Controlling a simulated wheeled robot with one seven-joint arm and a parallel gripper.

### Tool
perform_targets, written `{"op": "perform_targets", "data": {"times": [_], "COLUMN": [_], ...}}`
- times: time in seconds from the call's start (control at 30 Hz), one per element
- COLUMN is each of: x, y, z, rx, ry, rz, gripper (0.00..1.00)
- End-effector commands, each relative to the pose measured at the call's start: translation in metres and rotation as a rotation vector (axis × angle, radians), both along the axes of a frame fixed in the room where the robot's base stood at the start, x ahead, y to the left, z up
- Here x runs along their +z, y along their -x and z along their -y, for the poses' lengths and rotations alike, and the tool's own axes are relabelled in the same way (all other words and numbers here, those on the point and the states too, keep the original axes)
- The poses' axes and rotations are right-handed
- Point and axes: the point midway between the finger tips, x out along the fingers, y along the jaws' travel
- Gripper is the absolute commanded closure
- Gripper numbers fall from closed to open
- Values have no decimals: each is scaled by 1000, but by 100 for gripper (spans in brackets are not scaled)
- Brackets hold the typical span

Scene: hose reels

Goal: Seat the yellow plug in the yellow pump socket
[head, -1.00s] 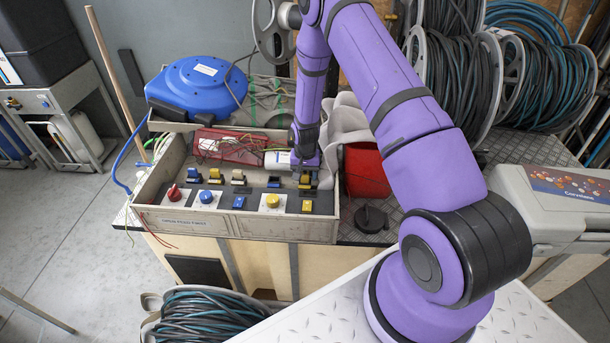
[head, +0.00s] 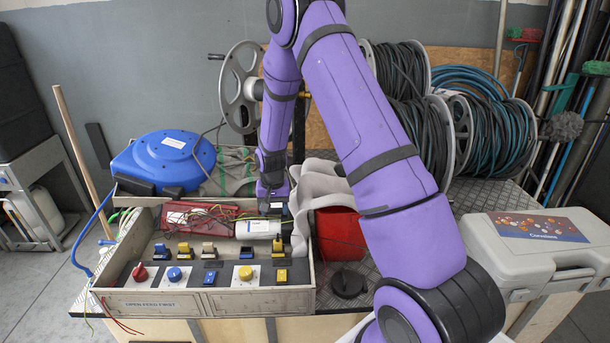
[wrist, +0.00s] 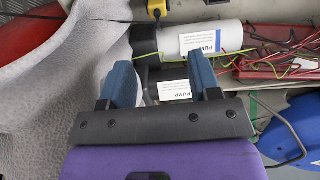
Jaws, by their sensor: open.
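A white cylinder labelled PUMP (head: 258,228) lies along the back right of the grey control box; it also shows in the wrist view (wrist: 215,40), with a dark end cap (wrist: 144,40). A yellow plug-like piece (head: 277,244) stands just in front of the pump's right end; a yellow piece (wrist: 157,8) shows beside the pump in the wrist view. My gripper (wrist: 163,78) is open and empty, its blue fingers over a second PUMP label on a dark part. In the head view my gripper (head: 271,204) is just behind the pump, fingertips hard to see. I cannot make out the yellow socket.
The control box (head: 205,303) holds coloured knobs and connectors in rows. A red tray with loose wires (head: 190,215) lies behind them. Grey cloth (head: 318,180) and a red bucket (head: 340,235) crowd the right. A blue reel (head: 165,162) stands back left.

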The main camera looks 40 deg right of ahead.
Motion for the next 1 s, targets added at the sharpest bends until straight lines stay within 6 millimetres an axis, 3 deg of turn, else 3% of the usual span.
{"op": "perform_targets", "data": {"times": [0.1, 0.27, 0.5, 0.8, 1.0], "x": [50, 116, 204, 292, 335], "y": [3, 18, 56, 122, 175], "z": [-7, -18, -35, -54, -65], "rx": [37, 95, 179, 283, 354], "ry": [4, 10, 22, 44, 62], "rz": [37, 82, 147, 227, 281], "gripper": [43, 43, 43, 43, 43]}}
